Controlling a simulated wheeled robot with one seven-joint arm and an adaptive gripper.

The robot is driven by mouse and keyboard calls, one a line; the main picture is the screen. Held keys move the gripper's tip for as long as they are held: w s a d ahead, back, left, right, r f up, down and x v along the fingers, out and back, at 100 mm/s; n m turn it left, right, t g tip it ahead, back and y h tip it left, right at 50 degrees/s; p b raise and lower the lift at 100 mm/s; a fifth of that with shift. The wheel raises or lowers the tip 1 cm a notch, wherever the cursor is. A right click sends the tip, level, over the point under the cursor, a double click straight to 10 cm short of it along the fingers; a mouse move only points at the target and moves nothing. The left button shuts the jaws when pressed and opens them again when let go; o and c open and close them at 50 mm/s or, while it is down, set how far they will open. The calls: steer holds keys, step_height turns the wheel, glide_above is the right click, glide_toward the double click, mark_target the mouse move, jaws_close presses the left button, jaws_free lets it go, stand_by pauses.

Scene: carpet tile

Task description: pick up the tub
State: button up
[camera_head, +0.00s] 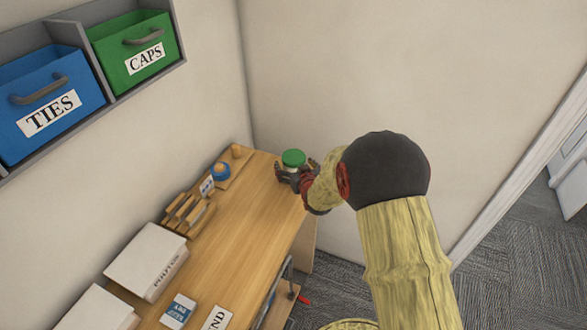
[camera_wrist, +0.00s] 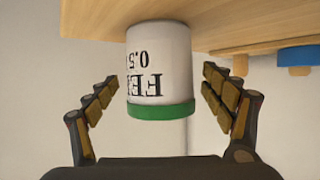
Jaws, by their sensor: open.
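The tub (camera_head: 293,160) has a green lid and stands near the far right corner of the wooden desk. In the wrist view the white tub (camera_wrist: 160,62) shows upside down, with black lettering on its side and the green lid at the bottom of the picture. My gripper (camera_wrist: 158,88) is open, with one finger on each side of the tub. A gap shows between each finger and the tub. In the head view my gripper (camera_head: 295,174) is around the tub's side, and my arm comes in from the right.
A blue round item (camera_head: 221,171) sits on a small wooden stand left of the tub. A wooden rack (camera_head: 186,214), white boxes (camera_head: 146,259) and a blue-and-white packet (camera_head: 178,311) are along the desk. The middle desk surface is clear. Walls stand behind and left.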

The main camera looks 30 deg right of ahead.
steer(key=shift+w+d+f, duration=0.1)
steer(key=shift+w+f, duration=0.15)
steer(key=shift+w, duration=0.3)
steer(key=shift+c, duration=0.2)
steer(key=c, duration=1.6)
steer(key=shift+r, duration=0.1)
steer(key=shift+c, duration=0.5)
